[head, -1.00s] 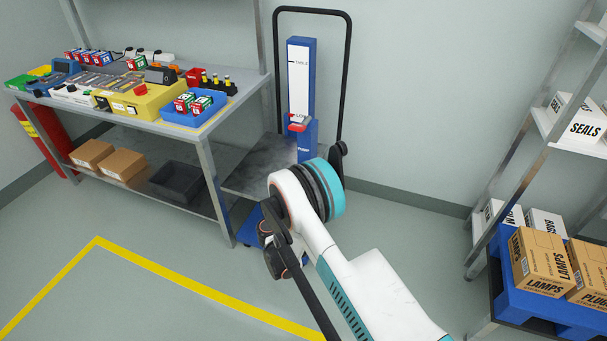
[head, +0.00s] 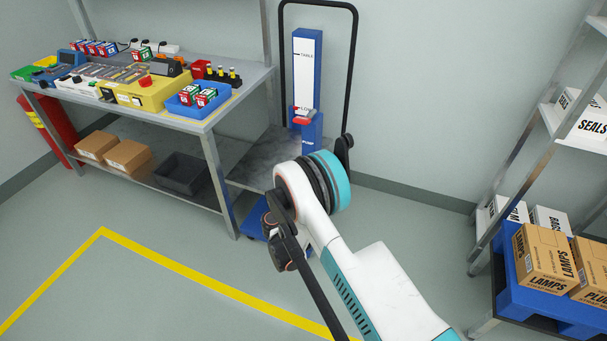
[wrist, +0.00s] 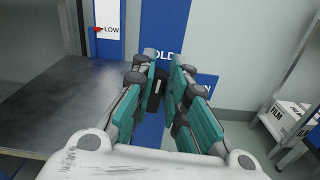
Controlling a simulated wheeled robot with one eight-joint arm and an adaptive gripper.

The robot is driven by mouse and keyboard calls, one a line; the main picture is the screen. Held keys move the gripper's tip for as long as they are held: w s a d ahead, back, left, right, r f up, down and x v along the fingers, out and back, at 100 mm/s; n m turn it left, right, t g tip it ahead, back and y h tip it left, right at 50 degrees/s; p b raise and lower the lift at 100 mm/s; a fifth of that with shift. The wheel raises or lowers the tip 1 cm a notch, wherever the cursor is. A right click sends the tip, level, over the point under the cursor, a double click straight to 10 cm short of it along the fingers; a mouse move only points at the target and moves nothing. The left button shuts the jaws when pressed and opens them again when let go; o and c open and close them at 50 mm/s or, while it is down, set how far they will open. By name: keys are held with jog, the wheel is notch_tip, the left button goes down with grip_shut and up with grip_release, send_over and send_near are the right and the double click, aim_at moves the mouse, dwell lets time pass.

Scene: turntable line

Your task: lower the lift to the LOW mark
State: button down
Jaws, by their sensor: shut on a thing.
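The lift has a blue mast (head: 318,75) with a white scale marked TABLE and LOW, and a grey platform (head: 262,160). In the wrist view its red pointer (wrist: 98,29) sits level with the LOW mark (wrist: 111,30). A red part (head: 302,121) also shows near LOW in the head view. My gripper (wrist: 160,82) is in front of the blue panel (wrist: 165,35) with partly hidden white lettering. It is shut on a black lever (wrist: 156,93), mostly hidden by the fingers. In the head view my arm hides the gripper.
A metal workbench (head: 215,112) with a blue bin (head: 190,112), battery-like packs and tools stands left of the lift. A rack with cartons (head: 545,262) stands at the right. Yellow tape (head: 190,280) marks the open floor. A black push handle (head: 351,70) frames the mast.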

jog(key=shift+s+d+f+m, duration=0.15)
jog(key=shift+d+f+m, duration=0.25)
jog(key=shift+m, duration=2.4)
jog(key=shift+s+d+f+m, duration=0.15)
jog(key=shift+d+f+m, duration=0.25)
jog(key=shift+m, duration=2.4)
jog(key=shift+s+d+f+m, duration=0.2)
jog(key=shift+f+m, duration=0.25)
jog(key=shift+m, duration=2.35)
jog(key=shift+d, duration=0.1)
jog(key=c, duration=1.6)
grip_release()
